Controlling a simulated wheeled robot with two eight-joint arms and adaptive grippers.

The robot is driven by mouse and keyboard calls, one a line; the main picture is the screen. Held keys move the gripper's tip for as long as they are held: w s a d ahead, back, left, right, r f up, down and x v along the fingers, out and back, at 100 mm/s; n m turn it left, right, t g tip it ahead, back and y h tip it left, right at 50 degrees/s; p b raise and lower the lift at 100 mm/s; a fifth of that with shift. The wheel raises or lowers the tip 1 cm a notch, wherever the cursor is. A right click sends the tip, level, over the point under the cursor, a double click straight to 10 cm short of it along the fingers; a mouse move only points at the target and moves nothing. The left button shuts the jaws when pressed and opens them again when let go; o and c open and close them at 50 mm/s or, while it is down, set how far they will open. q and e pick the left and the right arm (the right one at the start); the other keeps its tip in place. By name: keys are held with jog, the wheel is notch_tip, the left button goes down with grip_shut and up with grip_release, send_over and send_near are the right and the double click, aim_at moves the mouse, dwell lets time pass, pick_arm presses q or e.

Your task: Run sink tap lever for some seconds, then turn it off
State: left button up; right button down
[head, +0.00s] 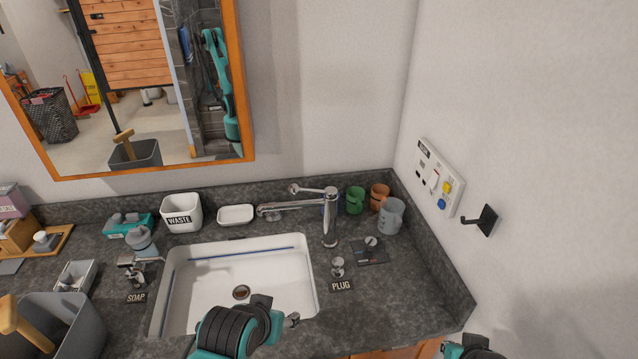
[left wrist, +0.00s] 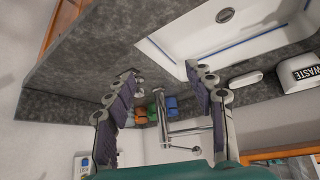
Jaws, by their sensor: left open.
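The chrome sink tap (head: 331,222) stands at the back right of the white basin (head: 308,262), its spout reaching left over the basin's back edge. Its lever (head: 312,190) sits on top and points left. No water stream shows. My left gripper (head: 279,309) is over the basin's front right part, in front of the tap and apart from it. In the left wrist view its fingers (left wrist: 160,73) are spread and empty, with the tap (left wrist: 163,125) visible between them, upside down. Of my right arm only a teal and black part shows at the bottom right edge; its jaws are out of frame.
A PLUG knob (head: 337,267) and a small black plate (head: 369,250) lie right of the basin. Several cups stand behind, including a grey one (head: 390,216). A WASTE bin (head: 182,212) and soap dish (head: 236,214) stand at the back. A black hook (head: 485,219) juts from the right wall.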

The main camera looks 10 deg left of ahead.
dwell(0.4)
pick_arm(q)
jog(key=shift+c, duration=1.2)
jog(key=shift+w+r, duration=0.15)
jog(key=shift+r, duration=0.2)
jog(key=c, duration=0.3)
notch_tip(320, 180, up, 17)
jog(key=n+g+p, duration=0.5)
jog(key=n+p, duration=1.7)
jog(key=p, duration=0.5)
send_over(305, 189)
jog(key=s, duration=0.1)
jog(key=shift+y, duration=0.4)
jog(key=x, duration=0.8)
jog(key=shift+s+d, duration=0.3)
